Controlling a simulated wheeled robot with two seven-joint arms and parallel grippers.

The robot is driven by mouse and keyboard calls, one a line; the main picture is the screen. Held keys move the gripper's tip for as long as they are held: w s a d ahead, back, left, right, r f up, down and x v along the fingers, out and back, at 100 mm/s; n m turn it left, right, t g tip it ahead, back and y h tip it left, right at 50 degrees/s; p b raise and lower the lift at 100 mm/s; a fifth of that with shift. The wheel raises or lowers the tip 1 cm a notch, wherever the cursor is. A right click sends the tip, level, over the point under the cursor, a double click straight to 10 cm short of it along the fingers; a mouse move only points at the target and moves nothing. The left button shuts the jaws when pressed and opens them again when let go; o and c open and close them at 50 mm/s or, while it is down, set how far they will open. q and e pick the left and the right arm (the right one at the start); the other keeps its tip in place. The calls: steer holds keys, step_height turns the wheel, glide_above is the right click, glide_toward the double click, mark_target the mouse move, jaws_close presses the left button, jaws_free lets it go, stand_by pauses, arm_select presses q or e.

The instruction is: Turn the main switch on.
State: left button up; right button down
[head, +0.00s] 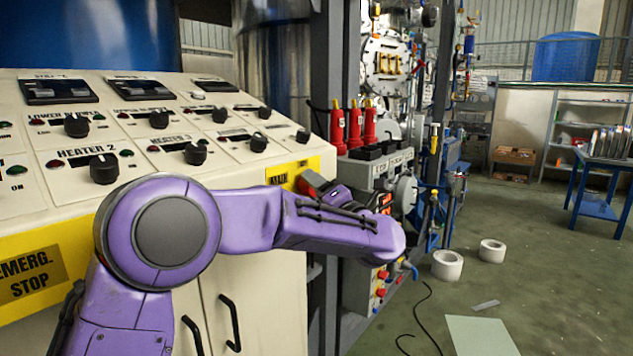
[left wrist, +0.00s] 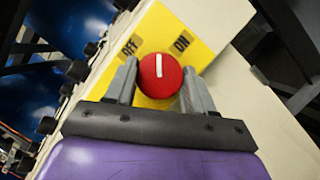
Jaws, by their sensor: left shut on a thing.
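The main switch is a round red knob (left wrist: 160,78) with a white line, on a yellow plate (left wrist: 158,40) marked OFF and ON. In the left wrist view its line points between the two labels. My left gripper (left wrist: 159,70) has its two grey fingers on either side of the knob, shut on it. In the head view the red knob (head: 310,183) shows at the panel's right end, partly hidden by my left gripper (head: 325,190). My right gripper is in neither view.
The sloped control panel (head: 30,185) carries several black knobs, including the HEATER 2 knob (head: 104,168). Red cylinders (head: 354,128) and a grey box (head: 365,172) stand close to the right of my left gripper. White rolls (head: 447,265) and a cable (head: 428,320) lie on the floor.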

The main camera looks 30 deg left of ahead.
arm_select(q)
steer(key=shift+s+r+m+h+p, duration=0.1)
steer(key=shift+m+h+p, duration=0.75)
steer(key=shift+m+p, duration=1.55)
steer(key=shift+r+m+h+p, duration=0.1)
steer(key=shift+m+h+p, duration=0.75)
steer(key=shift+m+p, duration=1.55)
steer(key=shift+n+p, duration=0.5)
steer(key=o, duration=1)
steer(key=shift+o, duration=0.2)
steer(key=b+v, duration=0.2)
steer(key=v, duration=0.8)
steer(key=shift+d, duration=0.2)
